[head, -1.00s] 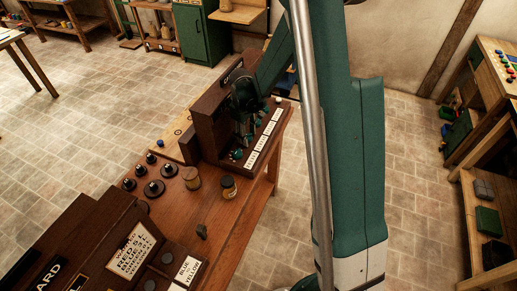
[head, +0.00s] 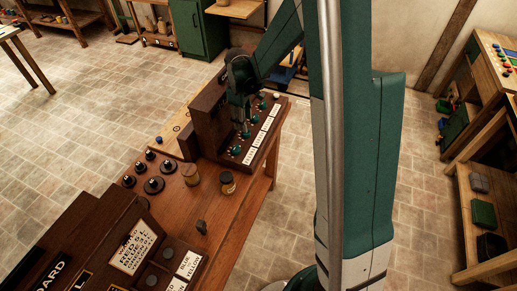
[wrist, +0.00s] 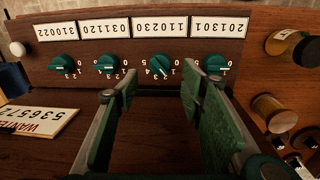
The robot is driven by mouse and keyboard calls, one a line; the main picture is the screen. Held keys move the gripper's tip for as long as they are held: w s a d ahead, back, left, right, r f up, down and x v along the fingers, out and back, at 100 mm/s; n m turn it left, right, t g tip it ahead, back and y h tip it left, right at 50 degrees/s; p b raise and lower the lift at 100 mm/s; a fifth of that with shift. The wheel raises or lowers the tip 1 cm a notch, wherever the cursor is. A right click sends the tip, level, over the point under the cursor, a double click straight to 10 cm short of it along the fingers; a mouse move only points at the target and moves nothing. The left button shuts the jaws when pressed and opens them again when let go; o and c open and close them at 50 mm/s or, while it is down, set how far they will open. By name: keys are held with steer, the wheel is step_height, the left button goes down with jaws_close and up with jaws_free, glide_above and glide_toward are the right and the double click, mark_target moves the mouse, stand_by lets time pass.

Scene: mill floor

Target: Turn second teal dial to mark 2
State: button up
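Several teal dials stand in a row on the brown panel (wrist: 135,48), which appears upside down in the wrist view. From the right there, they are the first dial (wrist: 214,64), the second dial (wrist: 160,66), the third dial (wrist: 107,65) and another (wrist: 63,62). Small numbers surround each dial. The second dial's white pointer slants toward the lower right of that view. My gripper (wrist: 155,88) is open and empty, its green fingers spread to either side of the second dial and apart from it. In the head view my gripper (head: 241,118) is over the dial row.
White number labels (wrist: 162,27) line the dials. Two jars (head: 191,174) (head: 228,183) and black knobs (head: 154,185) stand on the bench (head: 215,215). A dark upright box (head: 208,115) rises beside the dials. A "WANTED" card (wrist: 38,120) shows in the wrist view.

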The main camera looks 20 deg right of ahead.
steer(key=shift+s+a+r+m+t+b, duration=0.9)
steer(key=shift+s+r+m+t+b, duration=0.45)
steer(key=shift+s+r+b, duration=2.85)
steer(key=s+a+r+m+t+b, duration=0.1)
steer(key=s+b, duration=0.4)
steer(key=s, duration=1.1)
steer(key=shift+a+m+t+y, duration=0.4)
steer(key=shift+m+t, duration=0.15)
steer(key=shift+m, duration=0.8)
steer(key=shift+r, duration=0.1)
